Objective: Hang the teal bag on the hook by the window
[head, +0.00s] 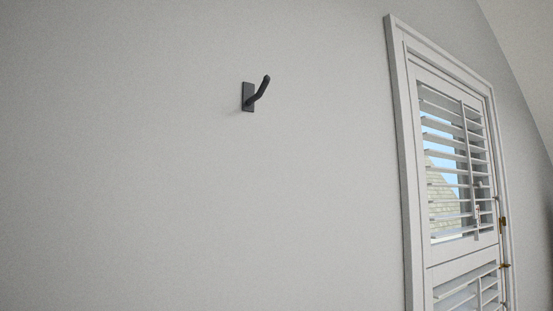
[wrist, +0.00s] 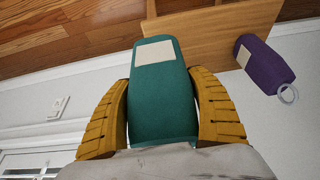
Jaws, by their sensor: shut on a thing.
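The dark hook (head: 250,96) is on the pale wall, left of the shuttered window (head: 455,165) in the head view, and nothing hangs on it. The teal bag (wrist: 163,95), with a pale label, is in the middle of the wrist view. My gripper (wrist: 165,100) has its two yellow fingers on either side of the bag and is shut on it. The bag's handle is not visible. Neither my gripper nor the bag shows in the head view.
A purple bag (wrist: 264,66) with a pale ring-shaped handle is beside a wooden furniture piece (wrist: 215,35) in the wrist view. Wooden floor (wrist: 60,30) and a pale wall also show there. The wall around the hook is clear.

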